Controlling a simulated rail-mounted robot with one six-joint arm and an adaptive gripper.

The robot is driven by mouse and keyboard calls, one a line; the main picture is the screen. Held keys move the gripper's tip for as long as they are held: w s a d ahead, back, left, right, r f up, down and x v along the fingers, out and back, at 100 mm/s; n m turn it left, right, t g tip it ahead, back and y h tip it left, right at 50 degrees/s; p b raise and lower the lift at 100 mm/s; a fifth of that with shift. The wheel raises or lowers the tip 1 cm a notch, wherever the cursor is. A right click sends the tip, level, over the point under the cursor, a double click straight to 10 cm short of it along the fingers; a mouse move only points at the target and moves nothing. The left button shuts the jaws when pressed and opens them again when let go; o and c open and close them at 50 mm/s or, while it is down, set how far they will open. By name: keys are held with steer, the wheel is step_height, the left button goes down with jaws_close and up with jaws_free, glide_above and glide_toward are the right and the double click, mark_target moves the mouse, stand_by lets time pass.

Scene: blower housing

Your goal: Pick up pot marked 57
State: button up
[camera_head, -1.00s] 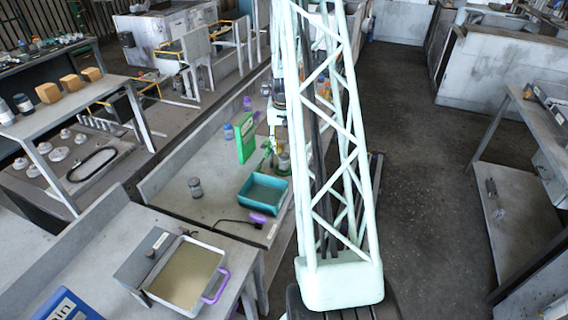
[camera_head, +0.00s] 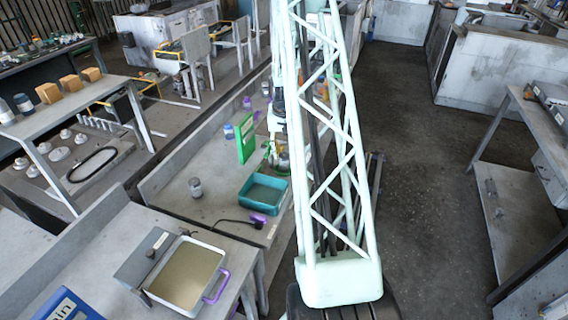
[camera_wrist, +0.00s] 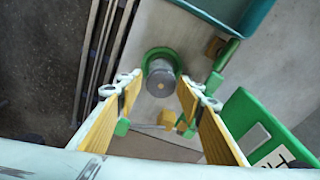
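In the wrist view a grey round pot (camera_wrist: 161,84) with a green rim or base stands on the bench, seen from above. My gripper (camera_wrist: 160,95) is open, its yellow fingers to the left and right of the pot with visible gaps. I cannot tell how far the fingertips are above it. In the head view my gripper (camera_head: 276,160) is low over the bench beside the green panel, partly hidden by my lattice arm. No number 57 is readable on any pot.
A teal tray (camera_head: 246,203) lies close in front of the gripper. A green panel (camera_head: 245,141) stands upright behind it; its white label (camera_wrist: 272,150) shows in the wrist view. A blue-topped jar (camera_head: 228,132) stands farther left. The bench between grey pot and tray is clear.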

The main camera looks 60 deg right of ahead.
mark_target(284, 159)
steer(key=shift+w+d+f, duration=0.15)
steer(key=shift+f, duration=0.95)
steer(key=shift+w+d+f, duration=0.1)
steer(key=shift+w+f, duration=0.05)
steer(key=shift+f, duration=0.9)
steer(key=c, duration=0.8)
